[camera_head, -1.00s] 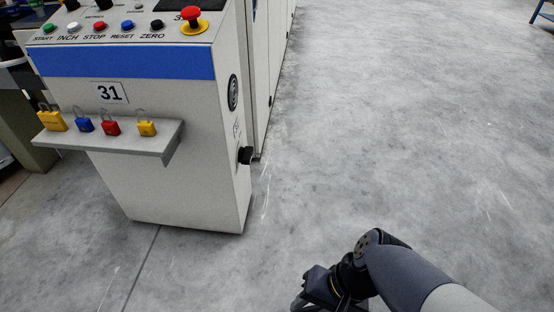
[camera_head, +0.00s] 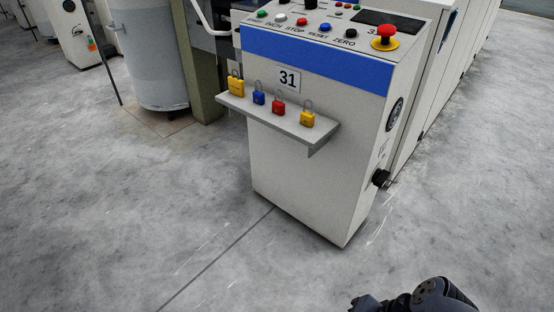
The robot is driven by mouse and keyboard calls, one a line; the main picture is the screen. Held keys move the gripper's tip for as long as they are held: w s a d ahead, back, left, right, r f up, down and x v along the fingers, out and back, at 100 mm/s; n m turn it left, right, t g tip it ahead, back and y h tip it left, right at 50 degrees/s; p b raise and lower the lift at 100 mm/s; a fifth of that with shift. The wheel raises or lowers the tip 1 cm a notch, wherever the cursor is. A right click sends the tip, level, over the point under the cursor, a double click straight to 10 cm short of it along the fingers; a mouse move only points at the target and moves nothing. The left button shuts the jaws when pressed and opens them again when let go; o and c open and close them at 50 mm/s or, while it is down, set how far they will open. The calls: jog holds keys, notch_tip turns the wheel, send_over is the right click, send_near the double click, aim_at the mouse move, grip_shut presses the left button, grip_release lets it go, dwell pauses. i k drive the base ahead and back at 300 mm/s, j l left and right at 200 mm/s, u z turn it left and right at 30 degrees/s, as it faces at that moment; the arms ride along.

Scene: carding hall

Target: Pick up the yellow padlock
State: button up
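Two yellow padlocks stand on a narrow grey shelf (camera_head: 238,107) on the front of the control cabinet marked 31. The larger yellow padlock (camera_head: 236,88) is at the shelf's left end, and a smaller yellow padlock (camera_head: 307,119) is towards its right end. A blue padlock (camera_head: 259,98) and a red padlock (camera_head: 278,108) stand between them. All have their shackles up. My gripper (camera_head: 362,304) is only partly in view at the bottom edge, low and to the right of the shelf, well apart from the padlocks. Its fingers cannot be made out.
The cabinet (camera_head: 300,165) carries buttons and a red emergency stop (camera_head: 386,33) on top, and a black knob (camera_head: 381,178) sticks out on its right side. A large grey can (camera_head: 146,60) stands behind left. The floor (camera_head: 120,220) in front is clear.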

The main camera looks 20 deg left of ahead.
aim_at(307, 119)
jog(key=u, duration=0.65)
